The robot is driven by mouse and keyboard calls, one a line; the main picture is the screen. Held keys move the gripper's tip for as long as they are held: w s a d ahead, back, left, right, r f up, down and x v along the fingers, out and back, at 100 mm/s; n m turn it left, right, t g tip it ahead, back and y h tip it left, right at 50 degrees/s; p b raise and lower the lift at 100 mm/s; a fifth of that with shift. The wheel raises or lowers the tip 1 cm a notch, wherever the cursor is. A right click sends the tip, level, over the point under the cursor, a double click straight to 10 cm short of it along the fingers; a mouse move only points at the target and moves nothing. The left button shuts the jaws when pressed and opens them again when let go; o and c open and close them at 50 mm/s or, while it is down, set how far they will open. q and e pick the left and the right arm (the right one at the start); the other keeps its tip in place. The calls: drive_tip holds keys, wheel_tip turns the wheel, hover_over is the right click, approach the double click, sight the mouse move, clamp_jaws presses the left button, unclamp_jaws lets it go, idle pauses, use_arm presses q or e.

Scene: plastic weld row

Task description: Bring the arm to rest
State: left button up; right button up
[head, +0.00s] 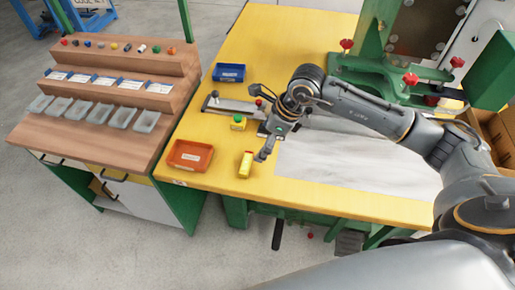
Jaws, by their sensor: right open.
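My right arm reaches in from the right over the yellow table (340,203). My right gripper (262,156) is open and points down near the table's front part. A small yellow block-like object (245,164) stands just left of the gripper's fingertips; they look apart, though the gap is hard to judge. My left gripper is not in view.
An orange tray (190,156) and a blue tray (229,72) sit on the table's left side. A yellow box with a green button (238,123) stands between them. A green machine (385,70) stands at the back right. A wooden stepped rack (110,90) is at left.

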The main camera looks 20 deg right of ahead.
drive_tip(key=shift+s+d+r, duration=0.1)
drive_tip(key=shift+r, duration=0.15)
idle(0.3)
